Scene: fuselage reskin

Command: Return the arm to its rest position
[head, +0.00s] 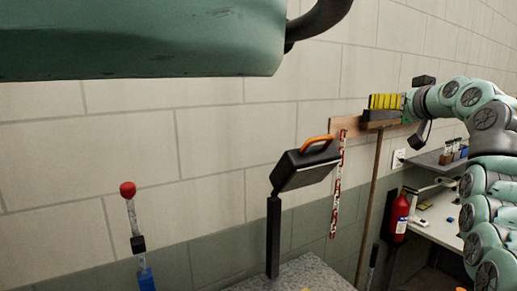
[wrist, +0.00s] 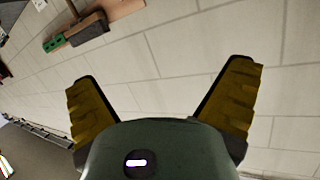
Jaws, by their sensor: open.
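My arm (head: 487,117) stands at the right of the head view and bends over to the left at about the height of the wall rack. My gripper (head: 374,101) has yellow ridged fingers and appears in front of the wall, by the broom head. In the wrist view my gripper (wrist: 165,71) shows two fingers spread wide apart. Nothing is between them; only the pale block wall (wrist: 170,45) shows behind.
A broom (head: 369,185) hangs on a wooden rack (head: 345,126). A black box with an orange handle (head: 305,165) tops a dark post. A fire extinguisher (head: 399,216) and a workbench (head: 440,219) are near the arm. A red-knobbed rod (head: 131,215) stands left.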

